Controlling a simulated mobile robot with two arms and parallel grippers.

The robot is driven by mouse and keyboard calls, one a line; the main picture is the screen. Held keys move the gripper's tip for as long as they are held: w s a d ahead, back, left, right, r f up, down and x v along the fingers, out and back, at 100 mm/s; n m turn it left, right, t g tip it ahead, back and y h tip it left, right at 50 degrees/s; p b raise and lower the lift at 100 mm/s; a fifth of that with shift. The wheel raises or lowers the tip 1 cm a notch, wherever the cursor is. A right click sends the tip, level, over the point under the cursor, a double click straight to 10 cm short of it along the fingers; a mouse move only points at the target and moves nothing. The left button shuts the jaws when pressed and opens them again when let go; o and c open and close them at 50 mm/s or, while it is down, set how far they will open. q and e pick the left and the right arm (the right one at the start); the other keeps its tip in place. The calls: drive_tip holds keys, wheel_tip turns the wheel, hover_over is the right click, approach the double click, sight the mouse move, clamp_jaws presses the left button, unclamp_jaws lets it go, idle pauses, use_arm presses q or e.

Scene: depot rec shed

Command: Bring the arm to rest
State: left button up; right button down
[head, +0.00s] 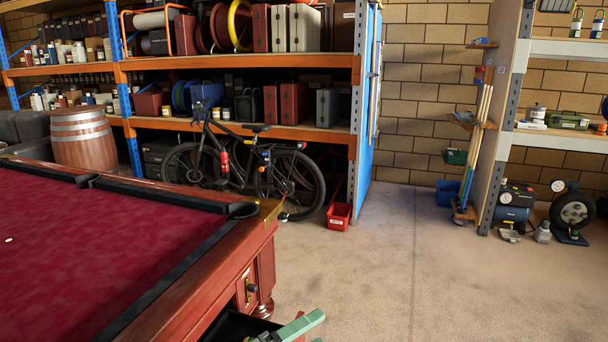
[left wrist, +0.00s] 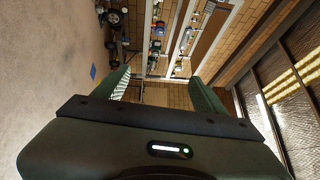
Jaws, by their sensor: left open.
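My left gripper (left wrist: 165,85) is open in the left wrist view, with its two green ribbed fingers apart and nothing between them. Its dark body with a small lit indicator fills the bottom of that view. In the head view green finger parts of a gripper (head: 288,330) show at the bottom edge, just right of the pool table's corner, and the rest is cut off by the frame. My right gripper cannot be made out in either view.
A pool table (head: 130,235) with red cloth fills the left. Behind it stand a barrel (head: 83,138), a bicycle (head: 240,170) and loaded orange shelves (head: 240,62). A red bin (head: 339,216) stands by the shelf end. Floor (head: 400,270) at the right is clear, up to a tyre (head: 573,212).

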use_arm(q)
drive_tip(key=a+n+t+y, duration=0.7)
drive_tip(key=a+n+y, duration=0.5)
drive_tip(key=a+n, duration=0.45)
drive_tip(key=s+a+f+n+g+y, duration=0.4)
drive_tip(key=s+a+f+n+y, duration=0.15)
drive_tip(key=f+n, duration=0.3)
drive_tip(key=s+f+n+g+h, duration=0.1)
drive_tip(key=s+f+g, duration=0.4)
drive_tip(key=s, duration=0.7)
drive_tip(key=s+f+n+g+h, duration=0.15)
drive_tip(key=s+f+g, duration=0.4)
drive_tip(key=s, duration=0.55)
wheel_tip(320, 180, down, 25)
drive_tip(key=s+g+p, duration=0.1)
drive_tip(key=s+p, duration=0.1)
drive_tip(key=s, duration=0.1)
drive_tip(key=s+a+f+g+p, duration=0.1)
drive_tip(key=s+a+f+p, duration=0.1)
drive_tip(key=s+f, duration=1.1)
drive_tip(key=shift+s+a, duration=0.4)
drive_tip(key=shift+s, duration=0.85)
use_arm(e)
drive_tip(key=s+r, duration=0.2)
drive_tip(key=r, duration=0.1)
drive_tip(key=shift+d, duration=0.2)
